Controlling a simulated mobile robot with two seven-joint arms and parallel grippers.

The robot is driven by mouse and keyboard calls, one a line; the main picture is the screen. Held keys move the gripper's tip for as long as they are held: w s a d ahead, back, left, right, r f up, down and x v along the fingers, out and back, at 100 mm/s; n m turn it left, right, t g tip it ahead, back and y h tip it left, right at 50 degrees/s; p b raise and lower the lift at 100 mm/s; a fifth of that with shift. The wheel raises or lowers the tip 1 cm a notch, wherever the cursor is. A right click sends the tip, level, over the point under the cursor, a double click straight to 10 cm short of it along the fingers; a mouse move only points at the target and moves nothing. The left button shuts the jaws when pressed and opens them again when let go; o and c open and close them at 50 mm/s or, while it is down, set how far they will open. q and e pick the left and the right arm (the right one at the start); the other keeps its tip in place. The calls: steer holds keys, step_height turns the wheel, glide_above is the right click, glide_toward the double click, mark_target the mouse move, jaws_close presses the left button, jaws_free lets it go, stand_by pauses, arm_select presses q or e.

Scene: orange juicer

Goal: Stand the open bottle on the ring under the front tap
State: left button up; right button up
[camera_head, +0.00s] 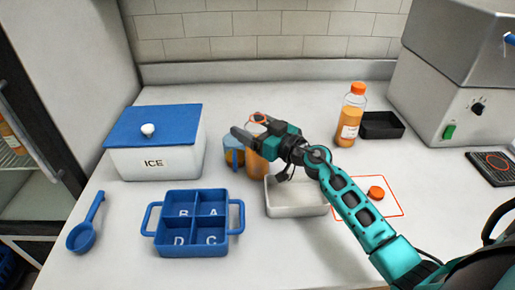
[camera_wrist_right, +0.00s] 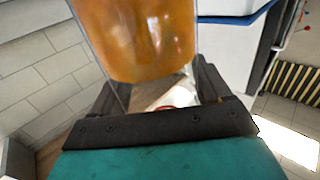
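An open bottle of orange juice (camera_head: 257,163) is upright beside the ice box in the head view, with an orange-red rim at its top. My right gripper (camera_head: 250,128) has its dark fingers on both sides of the upper bottle. In the right wrist view, the orange bottle body (camera_wrist_right: 140,40) fills the top middle, and the fingers (camera_wrist_right: 158,85) close in on its sides. I cannot tell whether the bottle's base touches the counter. A dark pad with a red ring (camera_head: 497,162) lies at the right edge. The tap is not clearly visible. My left gripper is out of view.
A capped bottle (camera_head: 350,118) and black tray (camera_head: 382,126) stand by the grey machine (camera_head: 440,90). A pale tray (camera_head: 297,212), orange cap (camera_head: 376,193), blue-topped container (camera_head: 233,152), blue divided tray (camera_head: 193,245), blue scoop (camera_head: 82,236) and ice box (camera_head: 155,165) crowd the counter.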

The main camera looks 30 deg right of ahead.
steer(key=c, duration=1.2)
jaws_close()
steer(key=shift+r, duration=0.1)
